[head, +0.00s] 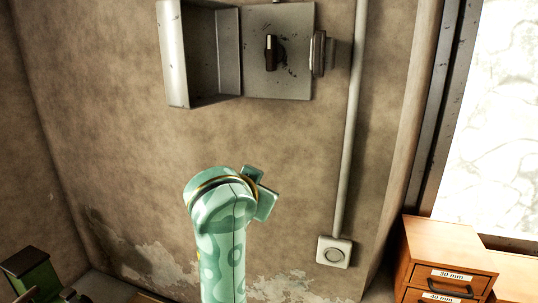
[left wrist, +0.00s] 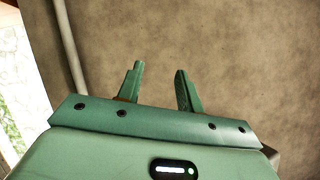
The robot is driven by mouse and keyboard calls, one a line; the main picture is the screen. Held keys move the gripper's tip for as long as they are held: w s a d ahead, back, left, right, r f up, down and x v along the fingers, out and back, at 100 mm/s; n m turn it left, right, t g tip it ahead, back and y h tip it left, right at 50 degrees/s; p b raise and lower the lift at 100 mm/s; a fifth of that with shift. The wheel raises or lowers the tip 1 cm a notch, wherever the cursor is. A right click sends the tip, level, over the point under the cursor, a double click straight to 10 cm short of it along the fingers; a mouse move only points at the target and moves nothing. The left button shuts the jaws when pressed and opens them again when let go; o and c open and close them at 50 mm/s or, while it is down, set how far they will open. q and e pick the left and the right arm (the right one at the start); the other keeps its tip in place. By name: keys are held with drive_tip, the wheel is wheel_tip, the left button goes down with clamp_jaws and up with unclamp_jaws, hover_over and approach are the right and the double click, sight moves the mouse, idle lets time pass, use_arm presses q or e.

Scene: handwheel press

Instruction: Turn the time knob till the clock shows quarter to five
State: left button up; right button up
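A dark knob with a pale pointer mark (head: 270,52) sits on a grey metal plate (head: 296,80) high on the wall in the head view. Its pointer stands about upright. I cannot read any label by it, and no clock face shows in either view. My left gripper (head: 262,188) is below the plate, apart from the knob, with its arm rising from the bottom of the head view. In the left wrist view my left gripper (left wrist: 160,70) has its two fingers apart, with nothing between them but the wall behind. My right gripper is not in view.
An open grey metal box (head: 210,50) adjoins the plate on its left, and a bracket (head: 319,53) sits on its right. Wooden drawers (head: 448,262) stand at the lower right, beneath a bright window (head: 495,120).

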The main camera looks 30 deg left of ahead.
use_arm(q)
wheel_tip(320, 180, up, 14)
drive_tip(key=n+t, duration=0.2)
drive_tip(key=t, duration=0.3)
approach(269, 44)
drive_tip(key=shift+n+h, duration=0.3)
drive_tip(key=shift+n, duration=0.1)
drive_tip(key=p+x, duration=0.3)
drive_tip(key=x, duration=0.6)
drive_tip(key=shift+w+a+p, duration=0.25)
drive_tip(key=shift+w+p, duration=0.1)
drive_tip(key=shift+p, duration=0.05)
drive_tip(key=shift+c, duration=0.3)
drive_tip(key=shift+r, duration=0.1)
clamp_jaws()
